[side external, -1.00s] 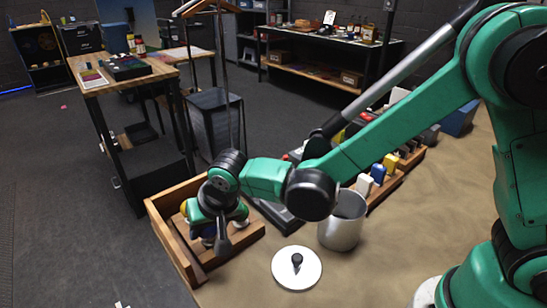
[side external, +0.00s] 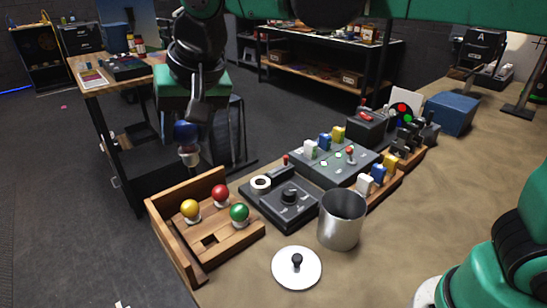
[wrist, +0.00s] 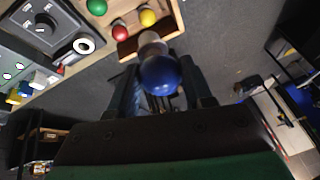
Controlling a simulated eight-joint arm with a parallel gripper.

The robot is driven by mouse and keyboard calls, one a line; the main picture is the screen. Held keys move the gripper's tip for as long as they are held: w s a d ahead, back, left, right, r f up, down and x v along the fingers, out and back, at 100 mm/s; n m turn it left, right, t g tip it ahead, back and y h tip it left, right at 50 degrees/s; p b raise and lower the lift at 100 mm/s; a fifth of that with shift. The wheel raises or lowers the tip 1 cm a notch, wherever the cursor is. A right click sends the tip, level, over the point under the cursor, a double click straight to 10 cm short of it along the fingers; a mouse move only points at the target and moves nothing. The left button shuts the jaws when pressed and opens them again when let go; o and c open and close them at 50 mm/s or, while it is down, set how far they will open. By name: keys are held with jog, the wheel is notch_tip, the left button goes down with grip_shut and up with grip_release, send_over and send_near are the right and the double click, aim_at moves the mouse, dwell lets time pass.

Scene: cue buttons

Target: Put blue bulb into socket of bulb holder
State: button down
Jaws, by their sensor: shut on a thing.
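The blue bulb (side external: 185,132) is held in my gripper (side external: 188,140), its pale base pointing down, in the air above and behind the wooden bulb tray (side external: 165,228). In the wrist view the blue bulb (wrist: 160,76) sits between the two dark fingers. The tray holds a yellow bulb (side external: 190,208), a red bulb (side external: 220,193) and a green bulb (side external: 239,212), and has an empty square hole at its front. A dark box (side external: 290,203) with a white ring socket (side external: 261,183), a knob and a small red-tipped lever stands right of the tray.
A metal can (side external: 341,220) and a white round lid (side external: 297,268) with a black knob stand in front of the dark box. Farther right are a grey button panel (side external: 335,160), a block rack (side external: 378,187) and a blue box (side external: 452,113). Bare table lies at the front right.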

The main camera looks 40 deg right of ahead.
jog(key=shift+r, duration=0.55)
jog(key=shift+w+d+f, duration=0.95)
jog(key=shift+d+f, duration=1.6)
jog(key=shift+d, duration=0.1)
jog(key=shift+w+d+f, duration=1)
jog(key=shift+d+f, duration=1.6)
jog(key=shift+d, duration=0.1)
jog(key=shift+w+d+f, duration=0.95)
jog(key=shift+d+f, duration=1.6)
jog(key=shift+d, duration=0.1)
jog(key=shift+f, duration=1.6)
jog(key=shift+c, duration=1.4)
grip_release()
jog(key=shift+c, duration=0.7)
